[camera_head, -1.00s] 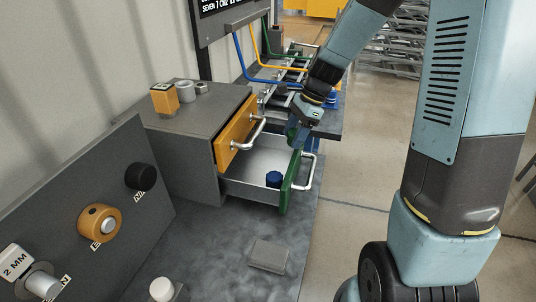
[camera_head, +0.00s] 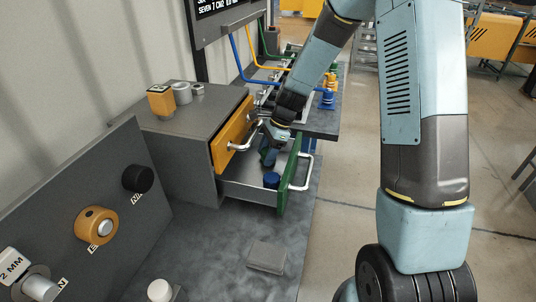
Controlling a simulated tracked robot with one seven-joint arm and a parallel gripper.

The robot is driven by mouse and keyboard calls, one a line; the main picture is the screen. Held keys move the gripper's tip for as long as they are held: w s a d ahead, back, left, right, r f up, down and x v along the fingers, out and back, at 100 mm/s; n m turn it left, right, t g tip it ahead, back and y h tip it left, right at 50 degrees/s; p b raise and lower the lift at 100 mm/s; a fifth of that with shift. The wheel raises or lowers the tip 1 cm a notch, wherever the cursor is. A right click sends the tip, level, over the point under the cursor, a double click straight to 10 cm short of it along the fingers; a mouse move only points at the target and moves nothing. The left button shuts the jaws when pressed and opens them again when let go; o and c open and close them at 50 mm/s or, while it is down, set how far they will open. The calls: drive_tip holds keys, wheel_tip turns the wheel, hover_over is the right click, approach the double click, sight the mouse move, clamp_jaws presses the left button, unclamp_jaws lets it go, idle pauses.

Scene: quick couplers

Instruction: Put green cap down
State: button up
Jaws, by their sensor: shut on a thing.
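My gripper (camera_head: 270,152) reaches down over the open lower drawer and is shut on the green cap (camera_head: 265,156). The cap shows only in part between the fingers. I cannot tell whether it touches the drawer floor. The drawer (camera_head: 247,192) has a green front with a silver handle and stands pulled out of the grey cabinet. A blue cap (camera_head: 271,180) stands inside it, just below my gripper in the picture.
The orange-fronted upper drawer (camera_head: 232,134) is partly open, its handle close left of my gripper. An orange block (camera_head: 161,101) and grey cylinders (camera_head: 182,93) stand on the cabinet. A grey block (camera_head: 267,256) lies on the bench, with clear bench around it.

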drive_tip(key=shift+f, duration=0.35)
drive_tip(key=o, duration=1.2)
drive_tip(key=shift+c, duration=0.2)
drive_tip(key=v, duration=1.2)
drive_tip(key=s+d+r+n+t+h, duration=0.1)
drive_tip(key=s+d+r+n+t, duration=0.1)
drive_tip(key=s+d+r+n, duration=0.35)
drive_tip(key=s+d+r+n+t+h, duration=0.1)
drive_tip(key=s+d+r+n, duration=0.1)
drive_tip(key=s+r, duration=0.55)
drive_tip(key=s+d+r+n+t+h, duration=0.1)
drive_tip(key=s+d+r+n+t, duration=0.1)
drive_tip(key=s, duration=0.5)
drive_tip(key=s+d+r+n+t+h, duration=0.1)
drive_tip(key=s+d+r+n+t, duration=0.1)
drive_tip(key=s+d+r+n, duration=0.2)
drive_tip(key=s+d+n, duration=0.1)
drive_tip(key=s, duration=0.2)
drive_tip(key=shift+s+n, duration=0.3)
drive_tip(key=shift+n, duration=0.05)
